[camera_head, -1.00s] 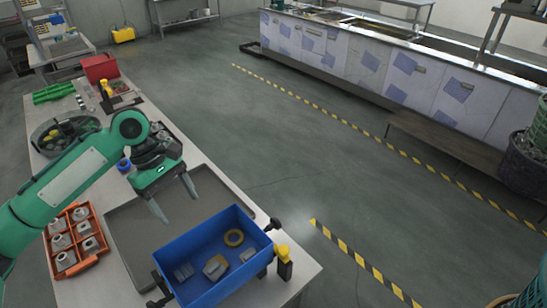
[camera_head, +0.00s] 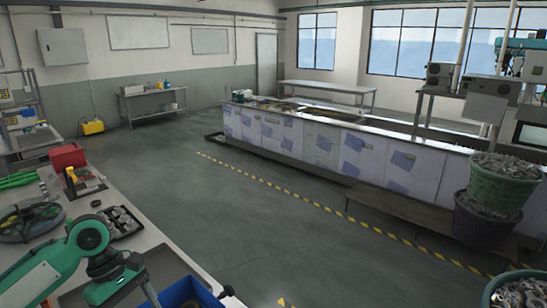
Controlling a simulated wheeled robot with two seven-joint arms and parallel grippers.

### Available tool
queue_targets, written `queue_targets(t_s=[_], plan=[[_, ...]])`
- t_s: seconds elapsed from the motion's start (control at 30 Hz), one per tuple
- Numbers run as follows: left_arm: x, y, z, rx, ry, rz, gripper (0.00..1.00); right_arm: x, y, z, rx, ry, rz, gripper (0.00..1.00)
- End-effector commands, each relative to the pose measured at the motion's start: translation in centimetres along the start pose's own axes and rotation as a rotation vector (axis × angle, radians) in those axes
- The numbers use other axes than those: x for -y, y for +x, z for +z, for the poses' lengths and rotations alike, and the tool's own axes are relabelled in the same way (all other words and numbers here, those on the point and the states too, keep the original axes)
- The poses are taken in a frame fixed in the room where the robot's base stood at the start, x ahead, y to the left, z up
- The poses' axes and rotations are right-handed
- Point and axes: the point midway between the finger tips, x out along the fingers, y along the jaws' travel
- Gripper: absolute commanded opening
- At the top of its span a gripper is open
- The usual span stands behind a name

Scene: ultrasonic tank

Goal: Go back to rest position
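My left arm comes in from the lower left, over the metal work table (camera_head: 120,200). Its gripper (camera_head: 137,297) points down at the lower edge; one finger shows near the blue bin, and the other is hidden or cut off. Whether it is open cannot be told now. A grey tray (camera_head: 168,262) lies under and beside the gripper. My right gripper is not in view.
The long ultrasonic tank (camera_head: 320,140) and baskets of parts (camera_head: 500,185) stand beyond.

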Motion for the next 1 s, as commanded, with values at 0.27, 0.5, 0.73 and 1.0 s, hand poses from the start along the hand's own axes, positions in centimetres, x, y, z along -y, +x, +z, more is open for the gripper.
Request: queue_targets(t_s=[0.27,0.5,0.73,1.0], plan=[[-0.2,3.0,0.6,-0.015,0.120,0.015,0.71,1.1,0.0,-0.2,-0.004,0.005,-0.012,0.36],[-0.4,6.6,1.5,-0.036,0.279,0.043,0.71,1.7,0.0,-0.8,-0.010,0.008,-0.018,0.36],[-0.1,11.7,3.1,-0.071,0.504,0.095,0.71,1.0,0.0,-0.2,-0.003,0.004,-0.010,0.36],[1.7,18.4,5.7,-0.177,0.834,0.193,0.71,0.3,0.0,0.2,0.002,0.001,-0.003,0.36]])
